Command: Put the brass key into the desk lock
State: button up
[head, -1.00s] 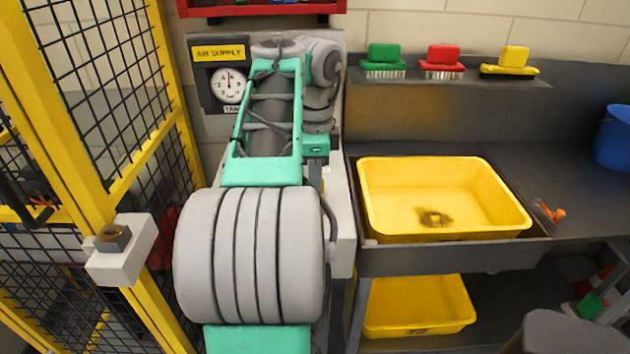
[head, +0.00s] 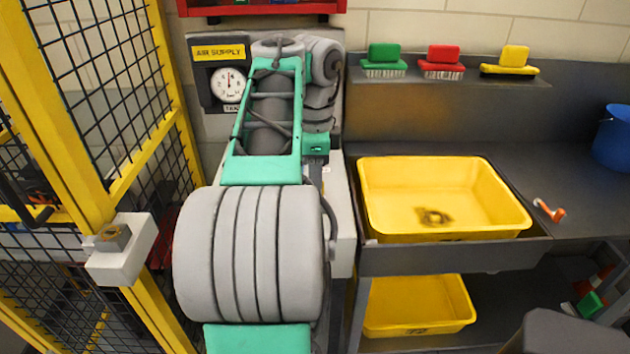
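I cannot pick out a brass key or a desk lock in the head view. My own grey and green arm fills the middle of the picture, and my gripper does not show. A white box (head: 122,262) with a small metal block (head: 112,238) on top is fixed to the yellow fence post at the left. I cannot tell what this block is. A brownish patch (head: 434,217) lies on the floor of the upper yellow tray (head: 375,190); its nature is unclear.
Yellow mesh fencing (head: 120,185) stands at the left. Green (head: 384,60), red (head: 442,61) and yellow (head: 512,61) brushes sit on a back shelf. A small orange item (head: 549,211) and a blue bucket (head: 612,140) are on the dark counter (head: 560,175). A second yellow tray (head: 418,303) is below.

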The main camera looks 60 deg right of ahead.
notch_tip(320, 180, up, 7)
jog(key=p, duration=0.5)
